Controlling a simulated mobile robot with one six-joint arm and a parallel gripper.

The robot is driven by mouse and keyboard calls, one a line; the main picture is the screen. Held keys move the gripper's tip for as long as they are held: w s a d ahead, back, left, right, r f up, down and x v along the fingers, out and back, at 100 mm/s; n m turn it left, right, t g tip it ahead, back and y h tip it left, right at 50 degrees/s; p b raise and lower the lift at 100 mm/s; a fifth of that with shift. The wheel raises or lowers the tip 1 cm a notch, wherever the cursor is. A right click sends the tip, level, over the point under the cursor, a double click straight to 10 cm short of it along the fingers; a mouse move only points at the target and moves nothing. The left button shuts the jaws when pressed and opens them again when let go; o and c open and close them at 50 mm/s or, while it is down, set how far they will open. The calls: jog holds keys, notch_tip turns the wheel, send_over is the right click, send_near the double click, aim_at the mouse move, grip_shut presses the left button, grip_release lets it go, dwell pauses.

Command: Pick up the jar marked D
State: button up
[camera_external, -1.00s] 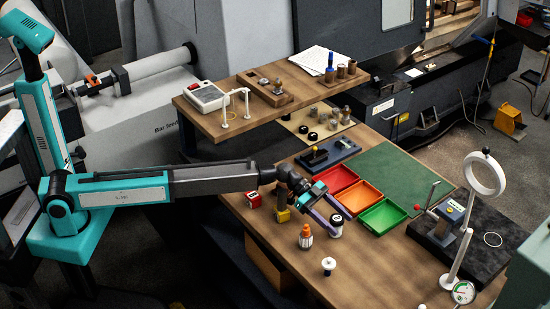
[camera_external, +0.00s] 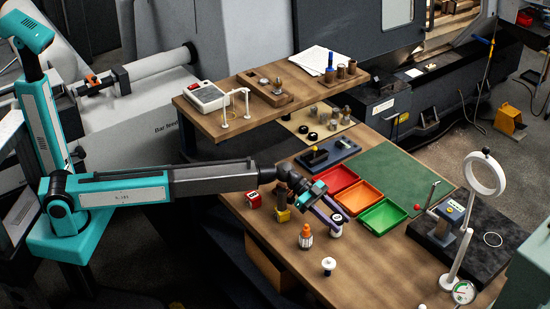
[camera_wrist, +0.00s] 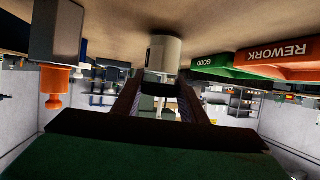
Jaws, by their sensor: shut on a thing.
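A white jar with a dark top (camera_external: 336,231) is on the wooden table, in front of the green tray. My gripper (camera_external: 332,220) reaches down to it from the upper left and is shut on its upper part. In the wrist view, which looks upside down, the white jar (camera_wrist: 165,54) is between my two dark fingers (camera_wrist: 159,96). I cannot read a letter on the jar. I cannot tell whether its base touches the table.
An orange-topped bottle (camera_external: 305,238) and a small white piece (camera_external: 329,265) stand nearby. A yellow block (camera_external: 283,215) and a red box (camera_external: 254,200) are to the left. Red (camera_external: 353,186), orange (camera_external: 372,190) and green (camera_external: 399,228) trays lie behind.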

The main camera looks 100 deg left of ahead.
jog(key=shift+r+b, duration=1.6)
jog(key=shift+r, duration=3.3)
jog(key=shift+d, duration=0.1)
